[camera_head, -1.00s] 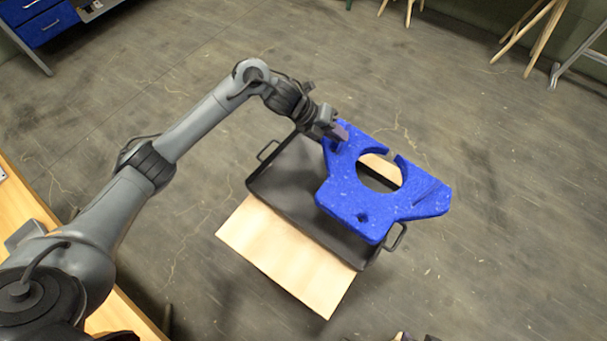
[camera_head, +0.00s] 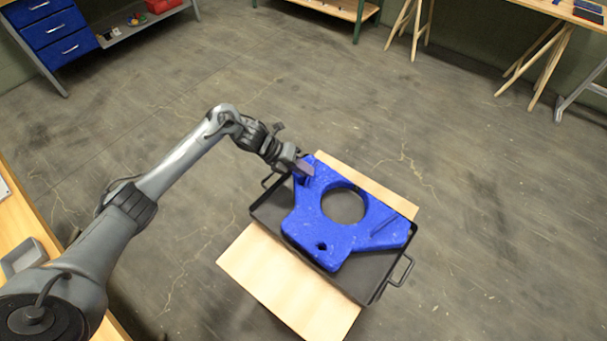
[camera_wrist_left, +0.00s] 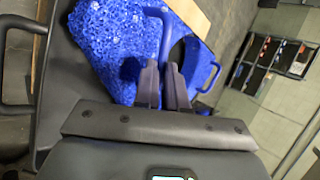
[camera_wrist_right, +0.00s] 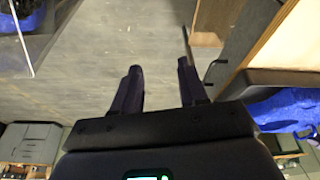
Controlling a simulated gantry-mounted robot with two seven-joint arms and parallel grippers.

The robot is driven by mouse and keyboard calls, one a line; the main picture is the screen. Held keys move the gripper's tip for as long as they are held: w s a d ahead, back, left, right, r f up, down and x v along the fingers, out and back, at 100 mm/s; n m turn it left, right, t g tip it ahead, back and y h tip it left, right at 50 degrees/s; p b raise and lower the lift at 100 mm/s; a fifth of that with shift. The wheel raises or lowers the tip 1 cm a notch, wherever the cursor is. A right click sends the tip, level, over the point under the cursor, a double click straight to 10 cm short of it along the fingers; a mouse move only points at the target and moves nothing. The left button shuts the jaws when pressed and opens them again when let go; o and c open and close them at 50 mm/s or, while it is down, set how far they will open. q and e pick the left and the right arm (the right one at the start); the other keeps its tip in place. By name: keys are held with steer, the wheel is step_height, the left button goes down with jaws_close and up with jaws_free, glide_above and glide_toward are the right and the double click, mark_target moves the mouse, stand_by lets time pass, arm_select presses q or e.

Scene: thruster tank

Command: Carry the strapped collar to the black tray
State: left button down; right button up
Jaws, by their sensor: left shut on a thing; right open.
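The strapped collar (camera_head: 308,222) is a thick blue plate with a large round hole and a smaller hole near one corner. It lies flat over the black tray (camera_head: 375,277), mostly inside the tray's outline. I cannot tell whether it touches the tray floor. My left gripper (camera_head: 304,169) is shut on the collar at its far left corner. In the left wrist view the fingers (camera_wrist_left: 164,70) close at a blue strap-like bar on the collar (camera_wrist_left: 108,50). My right gripper (camera_wrist_right: 160,76) is open and empty. The collar (camera_wrist_right: 290,108) shows at that view's right edge.
The tray sits on a pale wooden top (camera_head: 285,282) and has wire handles at its ends. Open grey floor surrounds it. A blue drawer unit (camera_head: 60,38) stands far left, and a trestle table (camera_head: 560,12) far right. A wooden bench edge (camera_head: 22,225) is near left.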

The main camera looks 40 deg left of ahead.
arm_select(q)
step_height(320, 180, down, 3)
steer(key=shift+r, duration=0.1)
steer(key=c, duration=1.2)
jaws_free()
